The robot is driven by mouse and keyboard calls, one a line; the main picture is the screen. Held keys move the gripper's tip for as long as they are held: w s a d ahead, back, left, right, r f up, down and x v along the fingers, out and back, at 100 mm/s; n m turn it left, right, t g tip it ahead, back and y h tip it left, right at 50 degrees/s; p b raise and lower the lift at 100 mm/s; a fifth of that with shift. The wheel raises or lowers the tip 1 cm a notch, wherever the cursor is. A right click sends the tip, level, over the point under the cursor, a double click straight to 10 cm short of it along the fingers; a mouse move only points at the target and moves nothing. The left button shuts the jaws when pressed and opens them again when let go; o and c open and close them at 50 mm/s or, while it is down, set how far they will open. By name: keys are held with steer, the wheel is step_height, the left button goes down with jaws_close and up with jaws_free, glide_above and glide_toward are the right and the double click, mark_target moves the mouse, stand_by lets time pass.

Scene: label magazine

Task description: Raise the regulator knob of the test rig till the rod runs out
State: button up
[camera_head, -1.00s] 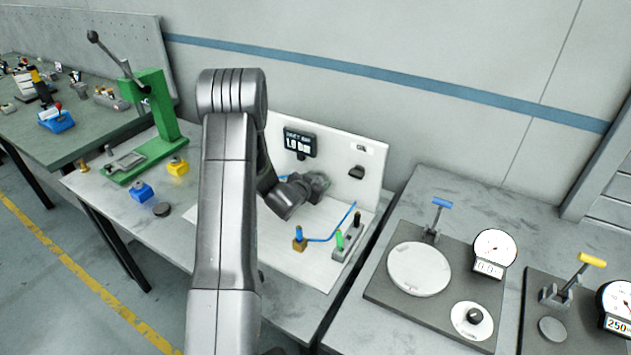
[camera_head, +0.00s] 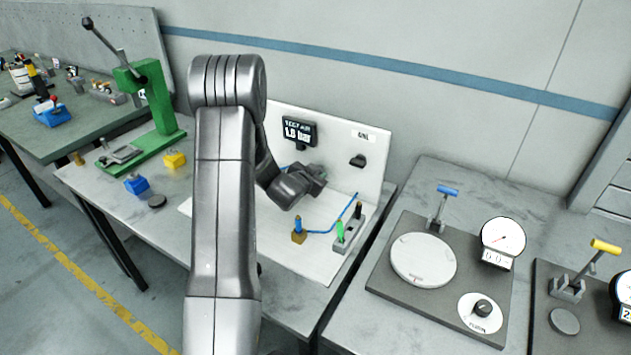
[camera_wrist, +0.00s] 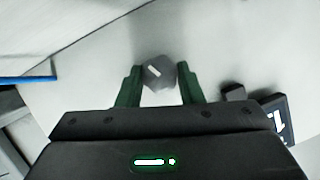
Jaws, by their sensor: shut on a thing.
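The test rig is a white panel (camera_head: 345,140) and base plate on the bench. Its small dark display (camera_head: 299,131) seems to read about 1.6 bar; the digits are slightly blurred. My gripper (camera_head: 318,172) is in front of the panel, below the display. In the wrist view its green fingers (camera_wrist: 159,88) are on either side of the dark grey regulator knob (camera_wrist: 159,73), which has a white mark on its face. My gripper is shut on this knob. In the head view the knob is hidden by my gripper, and I cannot make out the rod.
A blue hose (camera_head: 330,229) runs on the rig's base between a brass fitting (camera_head: 299,236) and a grey valve block (camera_head: 352,232) with a green lever. A dark part (camera_head: 358,160) sticks out of the panel. A green press (camera_head: 150,125) stands left.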

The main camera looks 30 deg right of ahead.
steer(key=b, duration=0.3)
steer(key=shift+f+m, duration=0.25)
steer(key=shift+m, duration=0.05)
steer(key=shift+r+t+b, duration=0.25)
steer(key=shift+t+b, duration=0.05)
steer(key=shift+b, duration=0.25)
steer(key=o, duration=1)
steer(key=shift+c, duration=0.2)
steer(key=b+v, duration=0.1)
steer(key=v, duration=1.2)
steer(key=shift+s+a+r+b, duration=0.2)
steer(key=shift+s+r+b, duration=0.1)
steer(key=shift+s+b, duration=0.05)
